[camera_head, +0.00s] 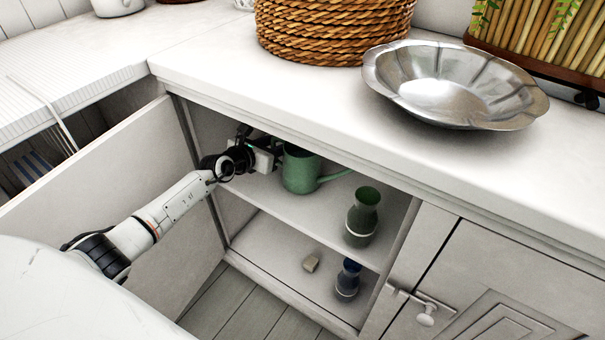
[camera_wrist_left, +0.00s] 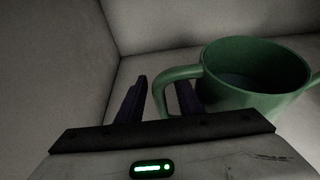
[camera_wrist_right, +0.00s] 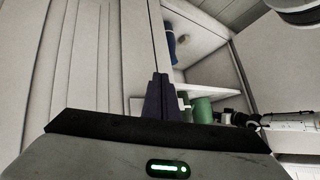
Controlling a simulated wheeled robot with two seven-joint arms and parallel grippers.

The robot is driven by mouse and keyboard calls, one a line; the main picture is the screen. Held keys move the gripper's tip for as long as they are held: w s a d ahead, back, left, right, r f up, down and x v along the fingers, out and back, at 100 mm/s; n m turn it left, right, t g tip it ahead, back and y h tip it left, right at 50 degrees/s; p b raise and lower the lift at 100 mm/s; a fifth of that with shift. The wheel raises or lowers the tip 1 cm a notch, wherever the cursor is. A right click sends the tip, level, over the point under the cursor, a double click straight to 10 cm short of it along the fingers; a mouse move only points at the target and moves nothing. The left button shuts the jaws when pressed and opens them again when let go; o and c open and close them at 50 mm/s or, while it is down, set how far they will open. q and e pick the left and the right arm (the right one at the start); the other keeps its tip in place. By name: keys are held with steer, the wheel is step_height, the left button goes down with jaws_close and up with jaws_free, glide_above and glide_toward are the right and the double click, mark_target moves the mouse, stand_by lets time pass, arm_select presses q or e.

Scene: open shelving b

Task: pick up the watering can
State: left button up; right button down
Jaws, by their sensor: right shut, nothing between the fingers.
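The green watering can (camera_head: 299,172) stands on the upper shelf inside the open cabinet, with its spout pointing right. In the left wrist view, its body (camera_wrist_left: 258,78) is at the right and its handle loop (camera_wrist_left: 170,78) reaches left. My left gripper (camera_wrist_left: 162,92) is open, with one finger on each side of the handle in that view; contact is not visible. In the head view my left gripper (camera_head: 276,154) is just left of the can. My right gripper (camera_wrist_right: 161,78) is shut and empty, outside the cabinet in the right wrist view; it is not in the head view.
A dark green vase (camera_head: 361,218) stands right of the can on the same shelf. A blue vase (camera_head: 347,280) and a small beige block (camera_head: 310,263) are on the lower shelf. The countertop (camera_head: 230,75) overhangs the shelf. The open door (camera_head: 95,180) is left, beside my arm.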

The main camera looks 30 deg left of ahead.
arm_select(q)
steer(key=shift+w+f, duration=0.1)
steer(key=shift+w, duration=0.2)
jaws_close()
stand_by(0.9)
stand_by(0.3)
steer(key=shift+w+r, duration=0.1)
steer(key=shift+r, duration=0.15)
